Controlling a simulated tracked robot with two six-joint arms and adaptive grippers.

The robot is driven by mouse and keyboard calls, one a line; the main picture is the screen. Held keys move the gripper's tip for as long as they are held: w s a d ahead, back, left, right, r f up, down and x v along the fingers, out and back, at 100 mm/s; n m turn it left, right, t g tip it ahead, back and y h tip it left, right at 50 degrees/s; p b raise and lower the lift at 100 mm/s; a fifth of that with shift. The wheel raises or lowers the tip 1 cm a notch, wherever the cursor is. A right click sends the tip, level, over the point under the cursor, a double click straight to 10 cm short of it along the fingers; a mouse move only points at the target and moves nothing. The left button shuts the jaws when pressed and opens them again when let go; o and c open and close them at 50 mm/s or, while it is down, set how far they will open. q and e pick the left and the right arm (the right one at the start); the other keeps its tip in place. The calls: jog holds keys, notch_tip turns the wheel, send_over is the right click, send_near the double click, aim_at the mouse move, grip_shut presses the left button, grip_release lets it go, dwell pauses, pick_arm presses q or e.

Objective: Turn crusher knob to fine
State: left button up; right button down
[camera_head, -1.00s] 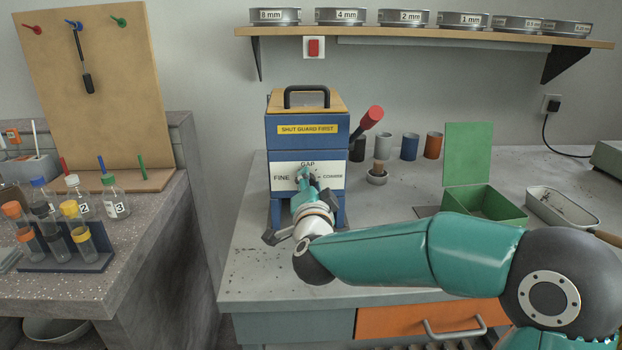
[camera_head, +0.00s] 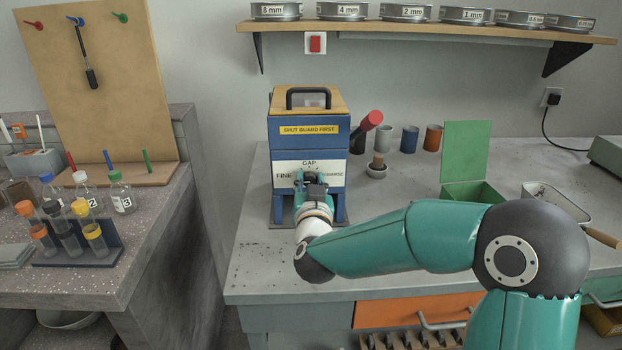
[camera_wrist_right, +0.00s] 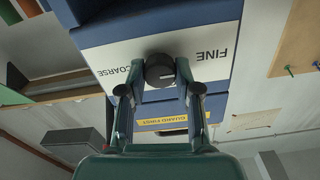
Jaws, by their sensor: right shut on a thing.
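The blue crusher (camera_head: 308,140) stands on the concrete bench. Its white GAP panel (camera_head: 290,168) reads FINE at left and COARSE at right. My right gripper (camera_head: 311,180) is at the panel's middle and hides most of the knob. In the right wrist view the panel is upside down, with FINE at right. There the black round knob (camera_wrist_right: 159,70) sits between the fingertips of my right gripper (camera_wrist_right: 160,76), which is shut on it. I cannot read the knob's pointer surely. The wooden top (camera_head: 307,99) with its black handle lies flat on the crusher. My left gripper is out of view.
A red-ended lever (camera_head: 372,120) sticks out at the crusher's right. Several cups (camera_head: 410,139), a mortar (camera_head: 377,168) and a green open box (camera_head: 470,192) stand farther right. A rack of vials (camera_head: 80,245) is on the left bench. Labelled sieves (camera_head: 405,13) line the shelf.

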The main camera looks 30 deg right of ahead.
jog(key=shift+f+n, duration=0.3)
jog(key=shift+f, duration=0.1)
jog(key=c, duration=0.9)
grip_release()
jog(key=shift+o, duration=0.5)
jog(key=shift+r, duration=0.2)
jog(key=v, duration=1.2)
jog(key=shift+s, duration=0.1)
